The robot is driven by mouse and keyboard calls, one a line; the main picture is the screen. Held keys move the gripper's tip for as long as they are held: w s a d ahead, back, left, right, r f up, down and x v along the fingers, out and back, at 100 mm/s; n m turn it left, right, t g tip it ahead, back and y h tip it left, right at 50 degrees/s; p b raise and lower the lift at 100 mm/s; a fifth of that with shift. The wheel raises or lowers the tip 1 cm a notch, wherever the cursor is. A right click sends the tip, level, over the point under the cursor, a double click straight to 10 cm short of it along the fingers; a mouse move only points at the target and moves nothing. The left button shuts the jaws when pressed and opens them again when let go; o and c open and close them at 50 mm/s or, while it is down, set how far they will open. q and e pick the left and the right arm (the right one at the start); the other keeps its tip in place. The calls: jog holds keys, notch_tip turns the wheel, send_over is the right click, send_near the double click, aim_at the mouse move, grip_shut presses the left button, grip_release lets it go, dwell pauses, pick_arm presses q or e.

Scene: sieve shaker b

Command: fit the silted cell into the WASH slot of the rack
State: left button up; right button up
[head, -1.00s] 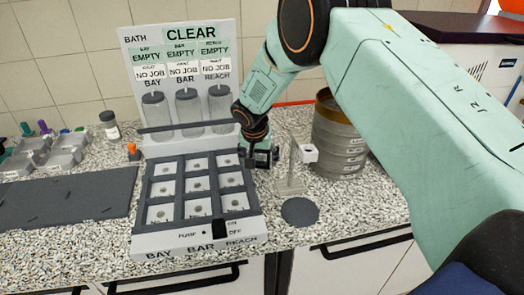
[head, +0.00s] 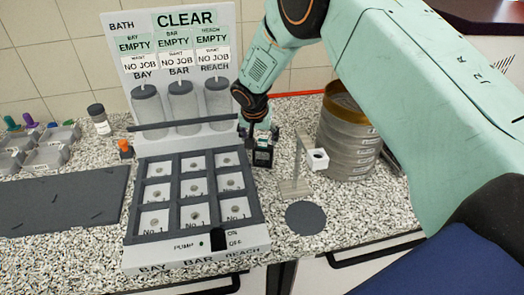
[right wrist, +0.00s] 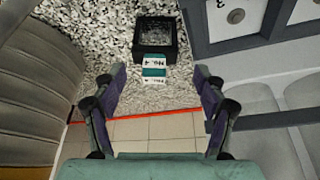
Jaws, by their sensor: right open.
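A small cell (right wrist: 155,38) with a black square frame and a clear, speckled-looking window is on the counter. It has white "No. 4" labels and a teal tab facing my right gripper. It also shows in the head view (head: 263,157), just right of the bath block; I cannot tell whether it is silted. My right gripper (right wrist: 160,77) is open and empty, its fingers spread to either side of the cell's tab end and apart from it. In the head view, my right gripper (head: 262,135) is just behind the cell. I cannot read a WASH slot. My left gripper is out of view.
The bath block (head: 256,240) with its grid of numbered cells stands left of the cell. A small stand (head: 296,186), a dark disc (head: 305,218) and stacked sieves (head: 346,145) are to the right. A dark mat (head: 60,200) and grey trays (head: 62,138) are far left.

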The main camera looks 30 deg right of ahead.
aim_at(262, 146)
jog(key=shift+s+d+f, duration=0.1)
jog(key=shift+d+f, duration=0.5)
jog(key=shift+f, duration=0.25)
jog(key=shift+d+f, duration=0.1)
jog(key=shift+f, duration=0.2)
jog(key=f, duration=0.1)
jog(key=w+f+p, duration=0.1)
jog(key=f, duration=0.1)
jog(key=shift+w+f+p, duration=0.3)
jog(key=shift+w, duration=0.05)
jog(key=shift+d+f, duration=0.5)
jog(key=shift+d, duration=0.1)
jog(key=shift+w+a, duration=0.2)
jog(key=shift+a, duration=0.15)
jog(key=c, duration=0.3)
jog(key=shift+d, duration=0.25)
jog(key=c, duration=0.5)
jog(key=shift+c, duration=1.3)
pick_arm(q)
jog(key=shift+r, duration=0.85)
pick_arm(e)
jog(key=shift+a, duration=0.2)
jog(key=shift+c, duration=0.3)
